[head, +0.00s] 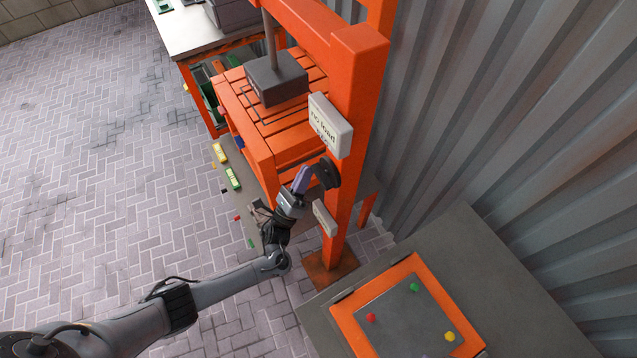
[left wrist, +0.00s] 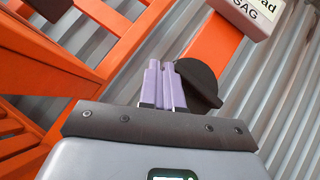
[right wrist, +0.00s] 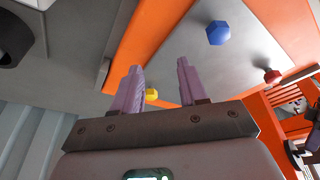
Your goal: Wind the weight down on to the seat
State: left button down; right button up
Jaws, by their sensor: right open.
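The dark grey weight (head: 277,80) hangs on a rod over the orange slatted seat (head: 262,122) in the head view. I cannot tell whether it touches the slats. A black round wheel (head: 328,172) sits on the orange post; it also shows in the left wrist view (left wrist: 199,82). My left gripper (head: 301,179) is at the wheel's left edge. Its purple fingers (left wrist: 163,85) are nearly together; any handle between them is hidden. My right gripper (right wrist: 160,85) is outside the head view. Its fingers are apart, with nothing seen between them.
A white sign (head: 331,125) reading "no load" and a smaller white plate (head: 325,218) are on the post. An orange-framed panel (head: 351,328) with coloured knobs lies on a grey table at front right. A corrugated wall (head: 500,130) stands behind. Small coloured pieces lie left of the seat.

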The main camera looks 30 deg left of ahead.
jog(key=shift+w+a, duration=0.2)
jog(key=shift+w, duration=0.2)
pick_arm(q)
jog(key=m+h, duration=0.2)
jog(key=r+m, duration=0.1)
jog(key=shift+w+a+h, duration=0.2)
jog(key=shift+w+h, duration=0.05)
jog(key=shift+h, duration=0.15)
pick_arm(e)
jog(key=shift+s+d, duration=0.15)
dwell(0.4)
